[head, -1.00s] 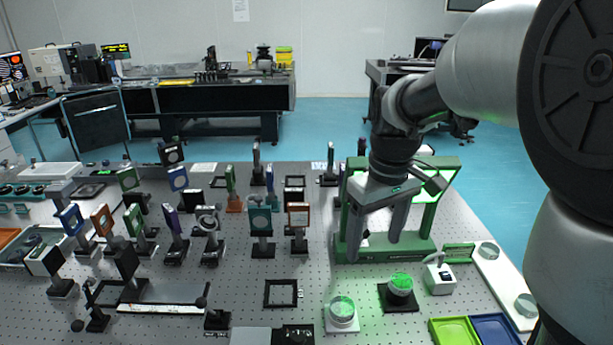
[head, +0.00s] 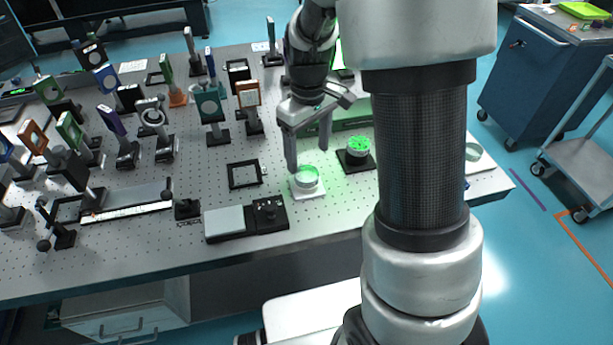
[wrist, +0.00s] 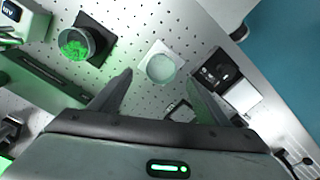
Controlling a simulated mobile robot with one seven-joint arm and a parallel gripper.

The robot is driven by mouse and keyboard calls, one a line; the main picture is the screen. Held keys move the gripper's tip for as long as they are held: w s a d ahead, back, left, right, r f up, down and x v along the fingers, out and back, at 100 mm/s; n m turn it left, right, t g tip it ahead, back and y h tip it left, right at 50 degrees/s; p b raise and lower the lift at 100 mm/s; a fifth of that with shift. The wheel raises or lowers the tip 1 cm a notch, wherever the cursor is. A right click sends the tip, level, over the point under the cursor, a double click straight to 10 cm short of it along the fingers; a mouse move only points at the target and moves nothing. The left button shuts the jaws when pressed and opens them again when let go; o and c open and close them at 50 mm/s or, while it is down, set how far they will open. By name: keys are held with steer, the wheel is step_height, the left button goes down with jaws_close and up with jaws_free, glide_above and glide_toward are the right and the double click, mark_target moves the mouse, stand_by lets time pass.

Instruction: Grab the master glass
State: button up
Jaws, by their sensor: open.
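A round clear glass disc (head: 307,178) with a greenish sheen sits in a white square mount on the perforated table. It also shows in the wrist view (wrist: 160,68). A second round glass piece with a bright green pattern (head: 358,147) sits on a black square base to its right, at upper left in the wrist view (wrist: 76,44). No readable label tells which is the master glass. My gripper (head: 307,158) is open and empty, pointing down. In the wrist view the clear disc shows between and just beyond its fingertips (wrist: 160,76); contact is not visible.
A balance-like device (head: 246,217) with a pale plate lies left of the clear disc, near the table's front edge. A black square frame (head: 245,174) lies behind it. Several upright optic mounts fill the left. A green frame (head: 352,117) stands behind the discs.

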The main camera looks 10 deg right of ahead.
mark_target(306, 173)
steer(key=shift+a+f+b, duration=0.2)
steer(key=shift+f+b, duration=0.1)
steer(key=shift+f, duration=2.8)
steer(key=shift+c, duration=0.3)
steer(key=shift+w+r, duration=0.1)
steer(key=c, duration=1.2)
